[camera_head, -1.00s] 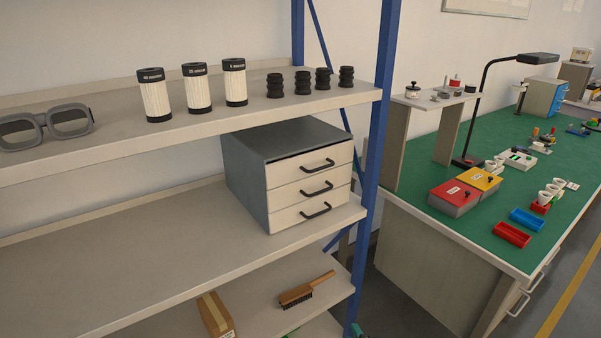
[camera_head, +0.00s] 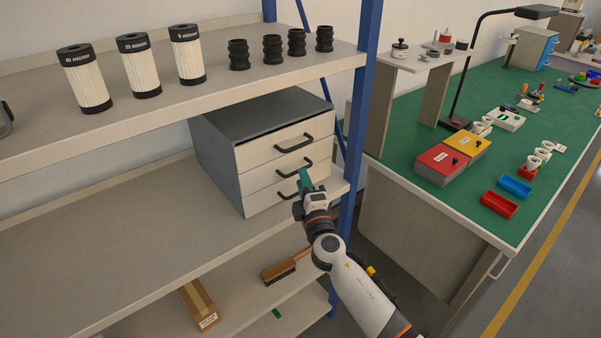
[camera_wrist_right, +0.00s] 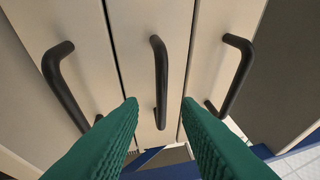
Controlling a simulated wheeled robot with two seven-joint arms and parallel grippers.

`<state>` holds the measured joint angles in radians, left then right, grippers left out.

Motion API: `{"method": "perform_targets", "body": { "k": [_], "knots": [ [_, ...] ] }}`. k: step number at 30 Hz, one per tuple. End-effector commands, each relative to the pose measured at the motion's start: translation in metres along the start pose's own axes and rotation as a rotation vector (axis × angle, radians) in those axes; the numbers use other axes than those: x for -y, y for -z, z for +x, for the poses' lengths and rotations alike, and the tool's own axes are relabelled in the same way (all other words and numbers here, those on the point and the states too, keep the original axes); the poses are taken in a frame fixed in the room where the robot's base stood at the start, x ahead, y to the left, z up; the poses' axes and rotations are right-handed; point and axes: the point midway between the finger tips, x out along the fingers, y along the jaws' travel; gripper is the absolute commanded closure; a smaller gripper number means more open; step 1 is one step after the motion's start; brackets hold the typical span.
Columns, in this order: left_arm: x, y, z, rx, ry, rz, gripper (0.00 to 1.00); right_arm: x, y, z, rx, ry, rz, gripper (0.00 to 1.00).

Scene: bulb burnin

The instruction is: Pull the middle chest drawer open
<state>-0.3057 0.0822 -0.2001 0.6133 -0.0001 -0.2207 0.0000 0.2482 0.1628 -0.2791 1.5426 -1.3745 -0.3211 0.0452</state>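The grey chest (camera_head: 220,165) has three cream drawers with black bar handles, all shut. The middle drawer (camera_head: 258,178) has its handle (camera_head: 294,168) just above and left of my right gripper (camera_head: 305,181). In the right wrist view that middle handle (camera_wrist_right: 161,75) lies centred between the green fingers of my right gripper (camera_wrist_right: 161,105). The fingers are wide apart, with a gap on each side of the handle's lower end. Whether the tips reach past the bar cannot be told. My left gripper is not in view.
The chest stands on the middle shelf (camera_head: 90,245) near a blue post (camera_head: 358,120). Filter cartridges (camera_head: 139,66) and black bellows parts stand on the shelf above. A brush (camera_head: 284,267) and a cardboard box (camera_head: 199,306) lie below. A green-topped bench (camera_head: 400,160) is at right.

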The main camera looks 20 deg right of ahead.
Motion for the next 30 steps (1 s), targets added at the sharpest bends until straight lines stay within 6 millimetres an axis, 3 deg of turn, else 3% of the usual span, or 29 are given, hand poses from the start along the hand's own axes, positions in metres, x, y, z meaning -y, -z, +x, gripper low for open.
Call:
{"method": "perform_targets", "body": {
  "k": [6,17,23,30],
  "knots": [
    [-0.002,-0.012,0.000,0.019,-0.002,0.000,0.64,0.000,0.000,0.025,0.001,0.000,-0.001,0.70],
    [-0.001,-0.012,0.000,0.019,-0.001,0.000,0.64,-0.001,0.000,0.029,0.001,-0.001,0.000,0.70],
    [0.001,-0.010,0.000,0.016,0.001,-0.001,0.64,-0.001,0.000,0.029,0.001,-0.001,0.000,1.00],
    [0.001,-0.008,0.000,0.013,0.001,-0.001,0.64,-0.001,0.000,0.028,0.001,-0.001,0.000,1.00]
  ]
}}
